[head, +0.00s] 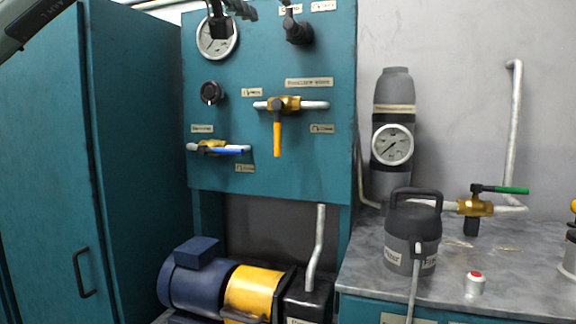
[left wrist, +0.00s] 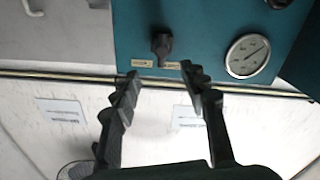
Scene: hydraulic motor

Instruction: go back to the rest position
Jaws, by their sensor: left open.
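My left gripper (left wrist: 158,75) is open and empty in the left wrist view, its two dark fingers apart. A black knob (left wrist: 162,45) on the teal panel shows past the gap between the fingertips; I see no contact. In the head view, dark parts at the top edge, partly in front of the pressure gauge (head: 217,46), look like the fingers of this gripper. The black knob (head: 298,28) is to their right. A grey link of my arm crosses the top left corner. My right gripper is in neither view.
The teal panel (head: 215,128) carries a yellow-handled valve (head: 277,130), a blue-handled valve (head: 220,149) and a small black knob (head: 211,92). A teal cabinet (head: 45,150) stands left. A blue and yellow motor (head: 205,280) sits below. The grey bench (head: 365,265) holds a dark container (head: 411,225).

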